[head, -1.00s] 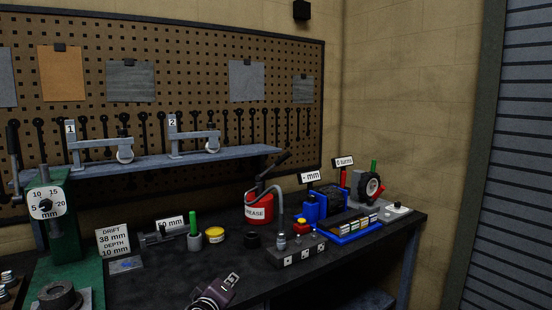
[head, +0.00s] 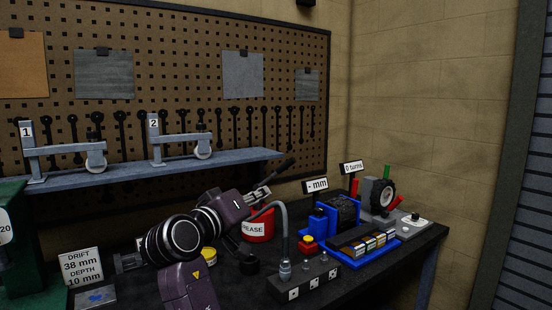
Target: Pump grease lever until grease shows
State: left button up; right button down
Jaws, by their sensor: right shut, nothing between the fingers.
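The red grease can (head: 258,228) stands on the dark bench, partly hidden behind my right gripper. Its dark lever (head: 284,166) slants up to the right. A grey hose (head: 284,235) runs from the can to a fitting on a dark block (head: 305,285) with several marked faces. No grease can be made out at the block. My right gripper (head: 264,191) is shut and empty, above and in front of the can, close to the lever's lower part. I cannot tell whether it touches the lever. My left gripper is not in view.
A blue machine (head: 337,215) with a "- mm" sign and a blue tray (head: 352,261) stand right of the can. A wheel device (head: 381,195) is behind them. A shelf (head: 150,170) with two clamp-like tools runs behind. A yellow tin (head: 209,256) sits beside my arm.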

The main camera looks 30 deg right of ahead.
aim_at(290, 162)
jog(key=i+l, duration=0.4)
jog(key=i, duration=0.15)
jog(key=i+l, duration=0.4)
jog(key=i, duration=0.2)
